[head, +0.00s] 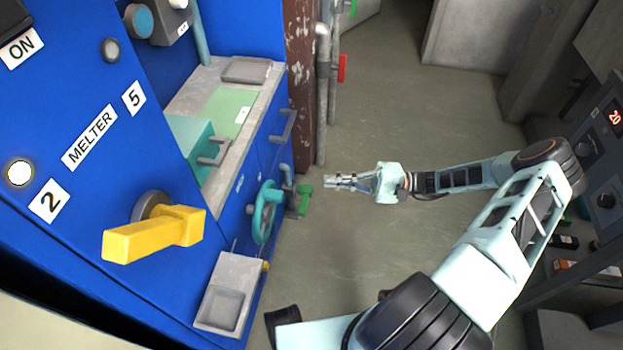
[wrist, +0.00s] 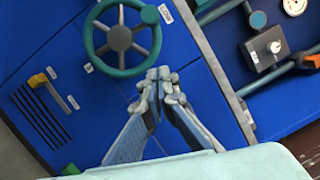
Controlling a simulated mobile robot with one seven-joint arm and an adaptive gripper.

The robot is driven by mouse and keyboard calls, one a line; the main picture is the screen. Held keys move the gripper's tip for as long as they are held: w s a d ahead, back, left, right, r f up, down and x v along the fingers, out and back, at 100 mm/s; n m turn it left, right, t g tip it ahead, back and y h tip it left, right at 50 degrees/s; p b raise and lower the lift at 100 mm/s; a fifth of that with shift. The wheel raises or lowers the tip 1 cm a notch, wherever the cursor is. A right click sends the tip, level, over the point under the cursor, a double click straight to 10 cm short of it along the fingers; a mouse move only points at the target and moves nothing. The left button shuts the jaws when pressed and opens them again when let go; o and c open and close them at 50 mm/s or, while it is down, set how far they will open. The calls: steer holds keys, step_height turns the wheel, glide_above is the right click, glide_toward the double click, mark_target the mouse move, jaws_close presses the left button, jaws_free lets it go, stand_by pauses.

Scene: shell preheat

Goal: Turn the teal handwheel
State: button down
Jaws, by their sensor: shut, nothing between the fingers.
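The teal handwheel (head: 264,211) is mounted on the front of the blue cabinet, low and left of my gripper in the head view.
A green-handled valve (head: 305,200) on a pipe stands between the wheel and my gripper in the head view. A large yellow handle (head: 155,234) juts from the blue panel. A grey tray (head: 227,295) sticks out below the wheel. The floor (head: 420,110) behind my gripper is clear.

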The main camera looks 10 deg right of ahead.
glide_toward(271, 186)
steer(key=w+a, duration=0.3)
steer(key=s+a, duration=0.1)
steer(key=s+b, duration=0.1)
steer(key=shift+s+a+r, duration=0.15)
steer(key=shift+s+a, duration=0.1)
steer(key=shift+a, duration=0.1)
steer(key=shift+s+a+r, duration=0.25)
steer(key=shift+s, duration=0.4)
